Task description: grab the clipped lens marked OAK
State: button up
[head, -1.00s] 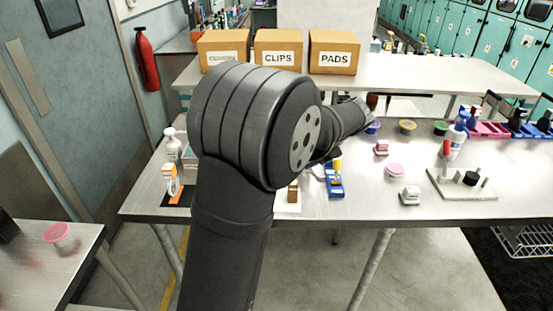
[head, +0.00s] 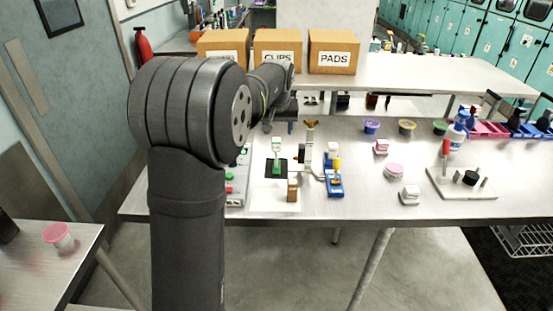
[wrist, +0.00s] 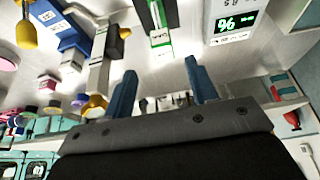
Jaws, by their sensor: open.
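I cannot read the word OAK on anything, so I cannot tell which item is the clipped lens. A green-and-white upright piece (head: 276,150) with a small label stands on a black pad (head: 271,170) in the head view. A green-and-white piece with a label also shows at the top of the wrist view (wrist: 160,30). My gripper (wrist: 160,68) is open, its two blue fingers apart with nothing seen held between them.
A metal stand with a brass top (head: 308,145) and a blue-and-yellow device (head: 334,180) stand right of the green piece.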

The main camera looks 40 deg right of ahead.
aim_at(277, 140)
jog(key=x, duration=0.8)
jog(key=shift+w, duration=0.3)
grip_shut()
